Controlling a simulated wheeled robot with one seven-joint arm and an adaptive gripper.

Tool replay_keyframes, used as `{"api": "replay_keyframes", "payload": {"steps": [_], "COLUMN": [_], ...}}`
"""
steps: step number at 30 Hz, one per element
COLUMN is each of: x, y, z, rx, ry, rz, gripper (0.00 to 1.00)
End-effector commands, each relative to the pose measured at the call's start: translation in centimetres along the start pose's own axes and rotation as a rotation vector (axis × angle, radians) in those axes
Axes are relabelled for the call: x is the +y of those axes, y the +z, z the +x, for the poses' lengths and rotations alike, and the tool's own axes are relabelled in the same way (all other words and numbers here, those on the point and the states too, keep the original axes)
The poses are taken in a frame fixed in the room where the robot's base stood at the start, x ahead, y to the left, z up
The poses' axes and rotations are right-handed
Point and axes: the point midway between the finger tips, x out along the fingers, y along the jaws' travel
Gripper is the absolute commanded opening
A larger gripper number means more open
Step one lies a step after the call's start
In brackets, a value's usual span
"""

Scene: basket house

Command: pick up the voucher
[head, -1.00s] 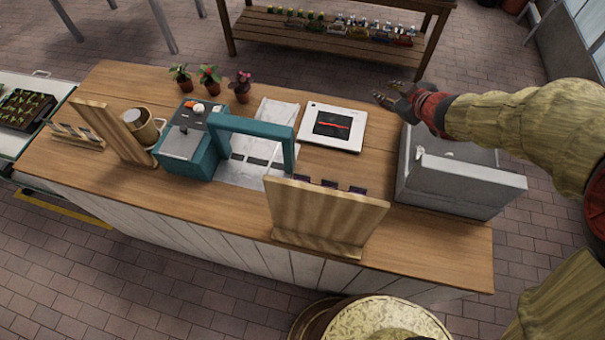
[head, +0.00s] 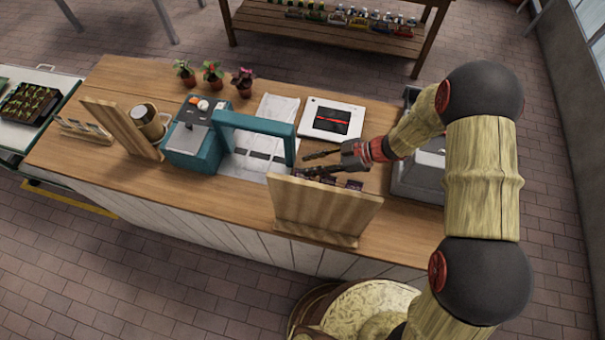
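No thing here is plainly marked as the voucher. The small dark purple cards (head: 355,185) behind the upright wooden board (head: 322,212) may be vouchers, but they are too small to read. The board and my fingers hide part of them. My gripper (head: 303,164) is open, with its two dark fingers apart and pointing left. It is over the counter, by the far side of the board's top edge and near the teal frame. I see nothing between the fingers. I cannot tell its exact height above the cards.
The teal machine (head: 192,150) with its arched frame (head: 255,124) stands just left of my gripper. A white panel with a dark screen (head: 334,118) lies behind it. A grey metal box (head: 420,172) is on the right, partly hidden by my arm. Potted plants (head: 213,74) stand at the back.

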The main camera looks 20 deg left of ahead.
Motion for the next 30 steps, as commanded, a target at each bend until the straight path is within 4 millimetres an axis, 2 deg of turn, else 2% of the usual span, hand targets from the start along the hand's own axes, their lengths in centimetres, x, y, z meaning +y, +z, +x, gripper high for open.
{"api": "replay_keyframes", "payload": {"steps": [3, 7, 16, 24, 30], "x": [-0.1, 0.0, 0.0, 0.0, 0.1], "y": [2.0, 1.6, 1.7, 1.6, 1.7], "z": [1.1, 2.8, 4.5, 8.1, 8.4], "rx": [0.000, 0.000, -0.001, 0.000, 0.000], "ry": [-0.001, -0.001, -0.001, -0.001, 0.003], "rz": [0.002, -0.002, -0.001, -0.001, -0.001], "gripper": [0.28, 0.28, 0.28, 0.28, 0.28]}}
